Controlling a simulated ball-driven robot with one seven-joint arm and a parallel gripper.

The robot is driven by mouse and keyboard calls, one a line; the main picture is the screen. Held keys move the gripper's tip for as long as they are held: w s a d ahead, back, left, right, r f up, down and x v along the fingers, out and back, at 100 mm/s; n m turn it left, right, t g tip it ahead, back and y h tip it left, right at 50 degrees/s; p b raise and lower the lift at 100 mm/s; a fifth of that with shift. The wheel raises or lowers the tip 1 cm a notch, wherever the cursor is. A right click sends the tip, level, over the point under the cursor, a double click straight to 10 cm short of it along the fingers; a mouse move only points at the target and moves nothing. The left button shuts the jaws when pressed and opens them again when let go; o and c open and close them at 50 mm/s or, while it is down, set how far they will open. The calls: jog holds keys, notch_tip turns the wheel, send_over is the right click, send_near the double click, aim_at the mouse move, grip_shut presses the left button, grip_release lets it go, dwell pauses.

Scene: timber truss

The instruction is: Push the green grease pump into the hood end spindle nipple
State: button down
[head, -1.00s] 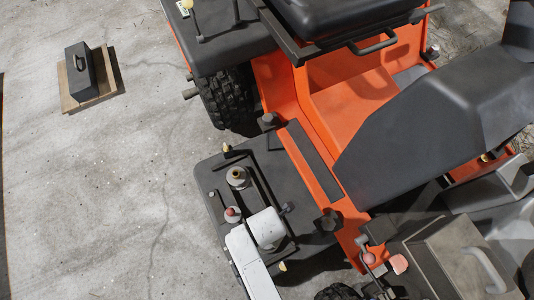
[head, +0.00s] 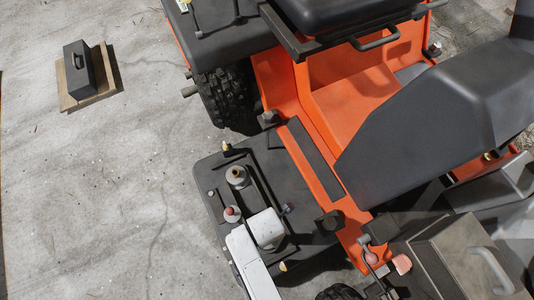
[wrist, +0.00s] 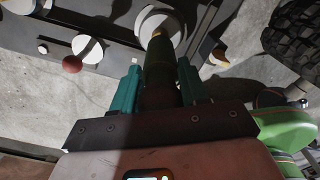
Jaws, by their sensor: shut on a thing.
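In the wrist view my gripper (wrist: 160,88) is shut, with teal fingers on either side of the dark green grease pump (wrist: 158,74). The pump's brass tip (wrist: 157,34) points away from me and overlaps the pale round spindle top (wrist: 177,27) on the dark deck. I cannot tell whether the tip touches the nipple, which is hidden behind it. In the head view my white arm hides the gripper, pump and that spindle. Another spindle (head: 238,177) with a brass top stands farther up the deck (head: 292,180).
A red ball knob (wrist: 72,64) is left of the pump; a yellow-tipped peg (wrist: 219,57) is to its right. In the head view, the orange mower body (head: 313,165) and a tyre (head: 222,97) border the deck.

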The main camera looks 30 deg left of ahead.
jog(key=shift+f+b, duration=0.35)
jog(key=shift+f, duration=0.25)
jog(key=c, duration=0.5)
grip_release()
notch_tip(320, 180, up, 11)
jog(key=p, duration=0.4)
jog(key=shift+f, duration=0.1)
